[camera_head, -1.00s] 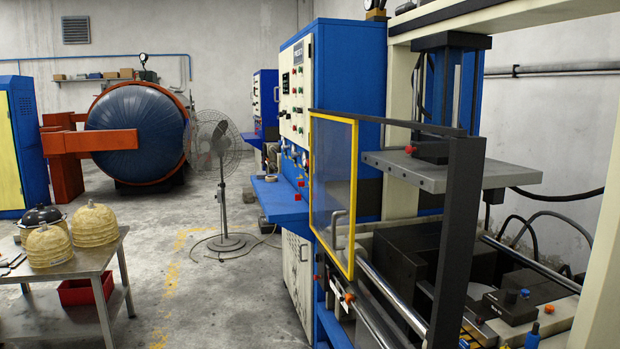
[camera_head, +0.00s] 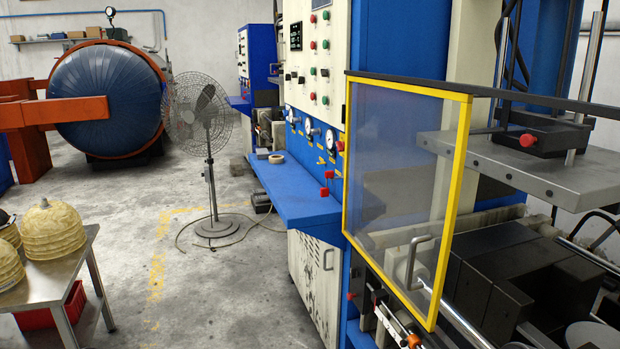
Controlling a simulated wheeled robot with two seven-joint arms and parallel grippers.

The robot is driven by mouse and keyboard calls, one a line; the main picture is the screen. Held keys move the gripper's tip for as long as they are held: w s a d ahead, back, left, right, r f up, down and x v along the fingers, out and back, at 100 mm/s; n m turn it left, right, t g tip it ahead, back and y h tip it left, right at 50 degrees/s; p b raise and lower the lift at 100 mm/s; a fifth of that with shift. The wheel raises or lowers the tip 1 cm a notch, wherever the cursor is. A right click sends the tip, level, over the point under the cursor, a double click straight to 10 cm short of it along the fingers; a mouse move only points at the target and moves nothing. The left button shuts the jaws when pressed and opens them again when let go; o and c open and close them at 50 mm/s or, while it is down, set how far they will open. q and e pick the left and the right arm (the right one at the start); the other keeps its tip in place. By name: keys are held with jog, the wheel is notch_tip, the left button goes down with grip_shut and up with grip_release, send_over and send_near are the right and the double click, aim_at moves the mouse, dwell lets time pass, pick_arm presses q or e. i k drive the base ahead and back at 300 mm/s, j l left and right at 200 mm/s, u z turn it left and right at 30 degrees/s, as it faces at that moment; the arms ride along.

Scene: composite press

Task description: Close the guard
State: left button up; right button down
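The guard (camera_head: 395,160) is a clear panel in a yellow frame on the right side of the head view. It hangs from a dark top rail (camera_head: 530,95) at the front of the press. It covers the left part of the press front, and the opening to its right is uncovered. A grey bar handle (camera_head: 412,262) sits low on the panel near its right edge. Behind and right of the guard are the grey press plate (camera_head: 545,165) and dark blocks (camera_head: 510,275). Neither of my grippers shows in the view.
A blue and white control cabinet (camera_head: 310,70) with a blue shelf (camera_head: 290,190) stands left of the guard. A pedestal fan (camera_head: 208,150) stands on the floor beyond. A metal table (camera_head: 70,275) with beige domes (camera_head: 50,230) is at lower left.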

aim_at(466, 99)
jog(key=i+j, duration=0.35)
jog(key=i, duration=0.15)
jog(key=i+j, duration=0.35)
jog(key=i, duration=0.2)
jog(key=i+j, duration=0.35)
jog(key=i, duration=0.15)
jog(key=i+j, duration=0.3)
jog(key=i, duration=0.2)
